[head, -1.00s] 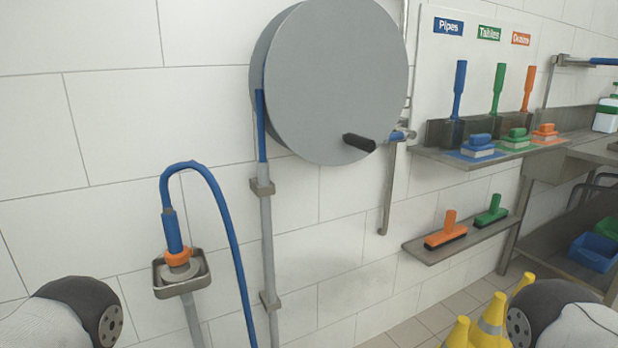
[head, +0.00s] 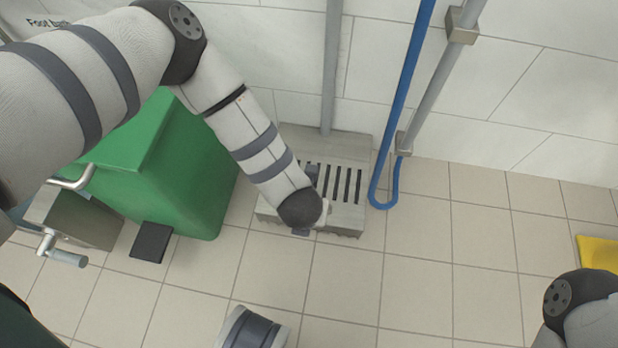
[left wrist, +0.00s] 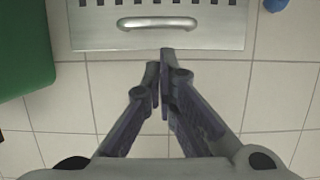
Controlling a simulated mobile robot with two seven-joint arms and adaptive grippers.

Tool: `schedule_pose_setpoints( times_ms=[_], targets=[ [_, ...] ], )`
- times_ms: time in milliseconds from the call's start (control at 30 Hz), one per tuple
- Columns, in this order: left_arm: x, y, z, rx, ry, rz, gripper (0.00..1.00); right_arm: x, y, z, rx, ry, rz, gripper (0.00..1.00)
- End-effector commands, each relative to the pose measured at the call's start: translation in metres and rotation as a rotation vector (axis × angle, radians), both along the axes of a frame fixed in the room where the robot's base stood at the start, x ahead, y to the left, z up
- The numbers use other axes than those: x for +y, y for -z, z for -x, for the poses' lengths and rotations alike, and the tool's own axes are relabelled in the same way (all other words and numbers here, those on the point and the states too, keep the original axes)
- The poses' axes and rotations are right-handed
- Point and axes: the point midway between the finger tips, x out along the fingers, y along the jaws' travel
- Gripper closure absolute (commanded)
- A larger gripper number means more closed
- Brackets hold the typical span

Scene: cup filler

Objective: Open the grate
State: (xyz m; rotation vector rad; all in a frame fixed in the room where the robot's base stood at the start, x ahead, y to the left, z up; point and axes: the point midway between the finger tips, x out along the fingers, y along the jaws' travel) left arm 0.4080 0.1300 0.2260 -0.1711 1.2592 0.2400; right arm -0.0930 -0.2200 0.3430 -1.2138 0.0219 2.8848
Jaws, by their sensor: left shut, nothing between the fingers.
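The slotted grey metal grate (head: 345,216) lies at floor level against the wall in the head view, partly hidden behind my left arm. In the left wrist view the grate (left wrist: 225,32) lies flat, with a row of dark slots and a curved handle (left wrist: 157,22) near its close edge. My left gripper (left wrist: 160,57) is shut and empty; in that view its fingertips appear just short of the grate's edge, below the handle and apart from it. In the head view the gripper is mostly hidden behind my wrist. My right gripper is not in view; only part of my right arm shows.
A green bin (head: 205,170) stands left of the grate; its edge also shows in the left wrist view (left wrist: 22,45). A blue hose (head: 398,110) hangs in a loop right of the grate. A yellow object (head: 598,250) is at the far right. The tiled floor between is clear.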

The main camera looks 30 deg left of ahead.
Motion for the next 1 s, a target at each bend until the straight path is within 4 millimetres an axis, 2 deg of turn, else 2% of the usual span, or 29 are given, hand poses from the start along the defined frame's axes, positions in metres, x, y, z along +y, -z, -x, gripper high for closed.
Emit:
schedule_pose_setpoints(
  times_ms=[133,400,500,667,1000],
  targets=[
    [0.002,0.018,-0.006,-0.002,-0.014,0.003,1.00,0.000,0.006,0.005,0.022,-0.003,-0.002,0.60],
    [0.006,0.071,-0.021,-0.001,-0.008,0.002,1.00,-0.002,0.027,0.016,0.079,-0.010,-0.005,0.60],
    [0.007,0.083,-0.025,-0.001,-0.005,0.003,1.00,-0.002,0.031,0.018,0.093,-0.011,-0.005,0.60],
    [0.008,0.090,-0.029,-0.003,-0.006,0.002,1.00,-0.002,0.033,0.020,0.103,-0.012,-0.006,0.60],
    [0.008,0.089,-0.029,-0.003,-0.005,0.003,1.00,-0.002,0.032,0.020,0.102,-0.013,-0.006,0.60]
  ],
)
